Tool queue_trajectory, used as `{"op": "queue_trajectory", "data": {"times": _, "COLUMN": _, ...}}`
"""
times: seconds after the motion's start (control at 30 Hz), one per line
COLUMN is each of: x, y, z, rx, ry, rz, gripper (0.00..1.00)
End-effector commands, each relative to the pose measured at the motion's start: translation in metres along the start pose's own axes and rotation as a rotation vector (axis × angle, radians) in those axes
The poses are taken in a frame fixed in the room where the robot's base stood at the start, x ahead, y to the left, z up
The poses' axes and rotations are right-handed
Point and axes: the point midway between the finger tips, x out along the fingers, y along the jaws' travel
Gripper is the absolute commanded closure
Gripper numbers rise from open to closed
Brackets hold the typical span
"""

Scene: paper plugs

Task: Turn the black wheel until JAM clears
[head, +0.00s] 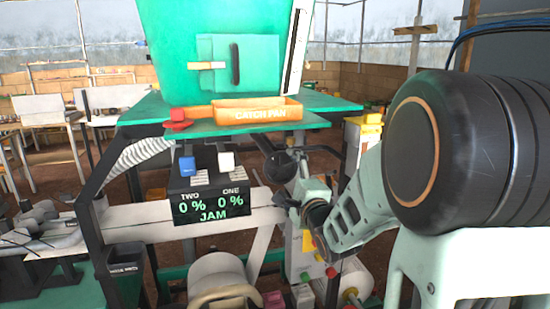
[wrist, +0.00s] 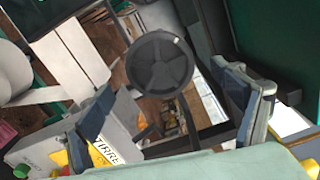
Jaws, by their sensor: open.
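The black wheel (wrist: 160,64) is a dark spoked disc with a thick rim, seen nearly face-on in the wrist view. It shows smaller in the head view (head: 279,166), right of the display. My gripper (wrist: 166,88) is open and empty, with one dark finger pad on either side of the wheel in the picture. In the head view my gripper (head: 293,186) is close to the wheel, at its lower right. I cannot tell whether a finger touches it. The display (head: 210,207) reads TWO 0 %, ONE 0 % and JAM in green.
A blue switch (head: 187,164) and a white switch (head: 226,161) stand above the display. An orange catch pan (head: 257,113) lies on the green shelf above. A grey box with coloured buttons (head: 309,255) is below my gripper. Frame bars surround the wheel.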

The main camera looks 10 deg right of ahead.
Motion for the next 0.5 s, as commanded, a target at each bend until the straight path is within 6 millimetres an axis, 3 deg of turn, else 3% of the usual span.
{"op": "queue_trajectory", "data": {"times": 0.2, "x": -0.0001, "y": -0.0014, "z": 0.0004, "rx": 0.221, "ry": 0.001, "rz": 0.002, "gripper": 0.13}}
{"op": "queue_trajectory", "data": {"times": 0.5, "x": 0.0000, "y": 0.0007, "z": 0.0001, "rx": 0.244, "ry": 0.000, "rz": 0.000, "gripper": 0.13}}
